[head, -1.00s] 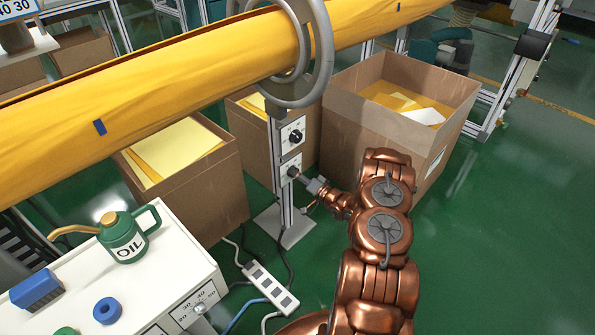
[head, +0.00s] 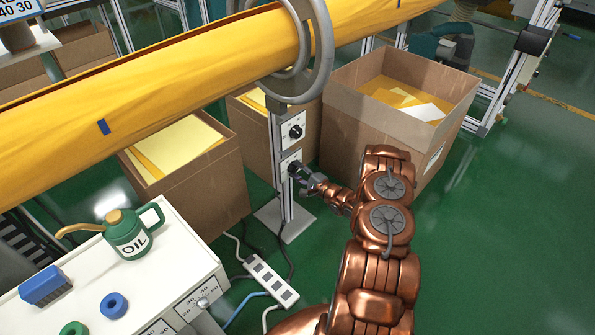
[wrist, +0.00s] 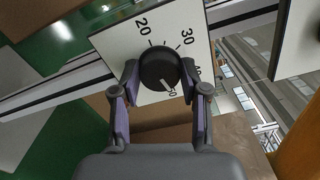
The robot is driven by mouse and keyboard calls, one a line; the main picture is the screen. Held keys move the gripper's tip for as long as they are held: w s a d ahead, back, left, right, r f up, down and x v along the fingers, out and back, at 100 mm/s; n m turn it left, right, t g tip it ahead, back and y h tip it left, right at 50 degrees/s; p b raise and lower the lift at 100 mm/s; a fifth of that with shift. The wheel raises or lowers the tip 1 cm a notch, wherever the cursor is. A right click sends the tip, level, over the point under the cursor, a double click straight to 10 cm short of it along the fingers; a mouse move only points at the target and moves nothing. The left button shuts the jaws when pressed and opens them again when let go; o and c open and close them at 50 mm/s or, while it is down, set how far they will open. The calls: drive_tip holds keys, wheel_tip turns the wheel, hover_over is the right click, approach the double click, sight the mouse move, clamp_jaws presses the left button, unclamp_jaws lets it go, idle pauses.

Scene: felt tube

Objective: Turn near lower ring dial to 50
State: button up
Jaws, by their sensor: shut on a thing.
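The near lower ring dial is a black round knob (wrist: 159,68) on a white plate (wrist: 115,45) marked 20, 30 and 40, with another partly hidden number below. My gripper (wrist: 160,82) has one finger on each side of the knob and is shut on it. A pale pointer mark on the knob faces down and slightly right, toward the partly hidden number, which looks like 50. In the head view my gripper (head: 304,177) reaches the lower plate on the grey post (head: 277,165) and covers most of that dial.
An upper dial (head: 296,131) sits just above on the same post, under the grey ring (head: 322,50) around the yellow felt tube (head: 170,65). Cardboard boxes (head: 350,125) stand on both sides. A power strip (head: 270,282) and cables lie on the floor.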

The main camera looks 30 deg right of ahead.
drive_tip(key=shift+m, duration=1.1)
drive_tip(key=o, duration=1.1)
drive_tip(key=shift+o, duration=0.2)
drive_tip(key=shift+s, duration=0.15)
drive_tip(key=v, duration=1.1)
drive_tip(key=shift+s+d, duration=0.2)
drive_tip(key=shift+s, duration=0.15)
